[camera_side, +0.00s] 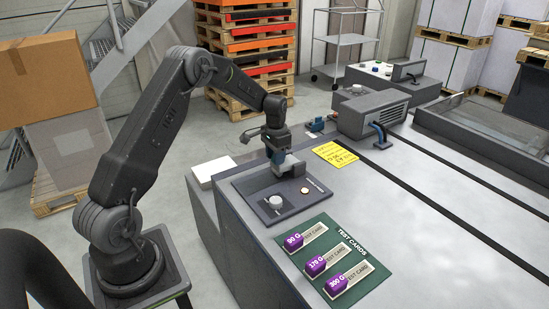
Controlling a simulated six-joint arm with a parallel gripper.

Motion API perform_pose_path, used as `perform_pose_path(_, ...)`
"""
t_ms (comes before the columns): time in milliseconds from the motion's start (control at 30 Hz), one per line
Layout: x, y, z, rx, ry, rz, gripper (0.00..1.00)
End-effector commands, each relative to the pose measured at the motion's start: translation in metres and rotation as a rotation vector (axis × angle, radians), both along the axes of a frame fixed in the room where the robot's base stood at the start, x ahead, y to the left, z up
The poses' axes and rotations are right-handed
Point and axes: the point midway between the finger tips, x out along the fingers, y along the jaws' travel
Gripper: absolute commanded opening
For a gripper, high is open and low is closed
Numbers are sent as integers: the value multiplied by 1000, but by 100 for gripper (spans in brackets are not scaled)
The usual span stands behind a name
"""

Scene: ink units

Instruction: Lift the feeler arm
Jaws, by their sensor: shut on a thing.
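My gripper (280,155) is at the far end of the dark sensor panel (258,194), pointing down. It is shut on the feeler arm (289,166), a small grey part standing over the panel. The jaws and a blue part beside them hide much of the grip. I cannot tell how high the feeler arm stands above the panel.
A round grey knob (276,202) and a lit button (304,190) sit on the panel nearby. Purple-ended test cards (317,266) lie on a green mat (352,288) in front. A yellow label (335,154) and a grey motor housing (372,114) are to the right.

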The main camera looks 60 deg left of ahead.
Motion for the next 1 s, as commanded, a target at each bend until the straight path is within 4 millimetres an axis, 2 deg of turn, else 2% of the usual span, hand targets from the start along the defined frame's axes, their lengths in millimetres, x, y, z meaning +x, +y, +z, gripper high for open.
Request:
perform_pose_path(33,8,0,9,6,-24,0,0)
perform_pose_path(400,31,-1,26,6,-27,-1,0)
perform_pose_path(1000,76,-3,34,2,-20,-2,0)
